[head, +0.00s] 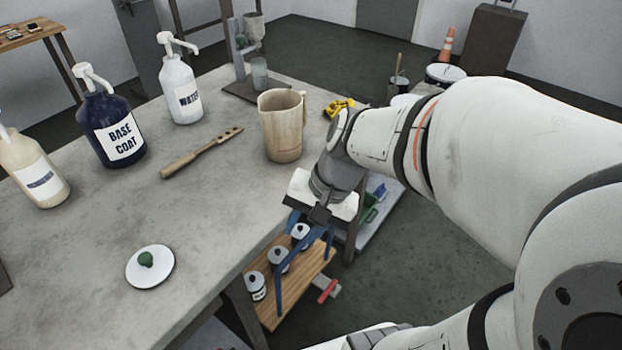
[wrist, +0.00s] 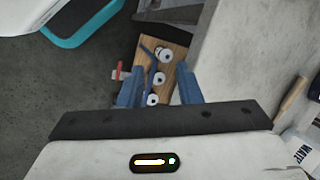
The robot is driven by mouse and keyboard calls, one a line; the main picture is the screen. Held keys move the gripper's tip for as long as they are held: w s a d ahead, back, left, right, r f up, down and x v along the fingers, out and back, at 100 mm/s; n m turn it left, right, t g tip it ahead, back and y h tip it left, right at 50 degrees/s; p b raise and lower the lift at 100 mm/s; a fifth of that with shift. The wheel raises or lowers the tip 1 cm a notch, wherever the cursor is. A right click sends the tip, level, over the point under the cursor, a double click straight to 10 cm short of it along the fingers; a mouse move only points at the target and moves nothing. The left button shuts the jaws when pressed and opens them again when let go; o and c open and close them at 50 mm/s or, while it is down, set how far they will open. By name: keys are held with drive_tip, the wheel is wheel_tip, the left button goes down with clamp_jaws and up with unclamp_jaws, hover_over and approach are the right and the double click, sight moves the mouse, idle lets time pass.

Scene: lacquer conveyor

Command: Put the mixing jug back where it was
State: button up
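The mixing jug (head: 281,130) is a stained beige jug. It stands upright on the grey worktable (head: 215,215), near its right edge, in the head view. My gripper (head: 302,266) is past that edge, nearer the camera than the jug and apart from it. It points down, with its blue fingers spread and nothing between them. In the wrist view, my gripper (wrist: 160,72) shows open above a wooden board with small lidded cans, well below the fingers. The jug does not show in the wrist view.
Base coat (head: 115,130), water (head: 182,88) and a cream pump bottle (head: 32,170) stand at the table's left and back. A wooden paddle (head: 200,153) and white lid (head: 150,267) lie on it. A stand with a glass cup (head: 260,75) is behind the jug. The table's middle is mostly clear.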

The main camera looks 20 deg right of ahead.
drive_tip(key=d+n+h, duration=0.1)
drive_tip(key=n, duration=0.1)
drive_tip(key=d+r+n+h, duration=0.1)
drive_tip(key=n+h, duration=0.1)
drive_tip(key=d+n+t+h, duration=0.1)
drive_tip(key=d, duration=0.1)
drive_tip(key=shift+s+d+r+n, duration=0.1)
drive_tip(key=shift+s+r+n, duration=0.25)
drive_tip(key=shift+n, duration=0.05)
